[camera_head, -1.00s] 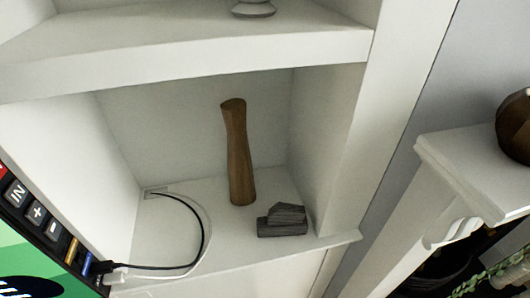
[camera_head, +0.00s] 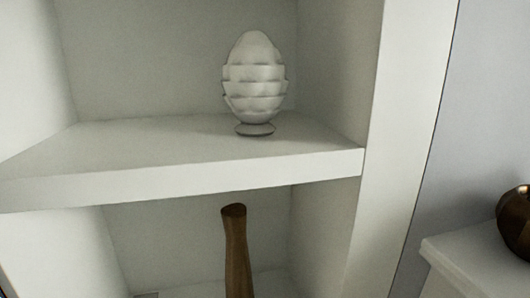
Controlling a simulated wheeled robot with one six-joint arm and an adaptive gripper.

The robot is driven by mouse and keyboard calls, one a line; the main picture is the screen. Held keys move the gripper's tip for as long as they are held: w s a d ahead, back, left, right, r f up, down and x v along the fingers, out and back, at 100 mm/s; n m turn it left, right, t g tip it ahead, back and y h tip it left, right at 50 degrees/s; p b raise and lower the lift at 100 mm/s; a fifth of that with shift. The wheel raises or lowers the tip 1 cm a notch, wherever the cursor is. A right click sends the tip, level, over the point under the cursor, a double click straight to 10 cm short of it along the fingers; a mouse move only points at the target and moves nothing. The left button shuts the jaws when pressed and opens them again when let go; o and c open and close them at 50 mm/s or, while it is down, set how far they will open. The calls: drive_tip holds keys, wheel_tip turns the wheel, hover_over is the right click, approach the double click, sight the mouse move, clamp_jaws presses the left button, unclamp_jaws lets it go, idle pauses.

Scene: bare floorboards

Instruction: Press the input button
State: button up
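The input button is not in the current view. The device that carries it is out of frame too, apart from perhaps a thin dark sliver at the lower left edge that is too small to make out. My gripper does not show in the head view, so its state and its place relative to the button are hidden.
White shelving fills the view. A pale layered egg-shaped ornament (camera_head: 255,85) stands on the upper shelf (camera_head: 180,181). A brown wooden vase (camera_head: 236,255) stands in the compartment below. At the right, a dark bronze round pot (camera_head: 516,224) sits on a white ledge (camera_head: 475,258).

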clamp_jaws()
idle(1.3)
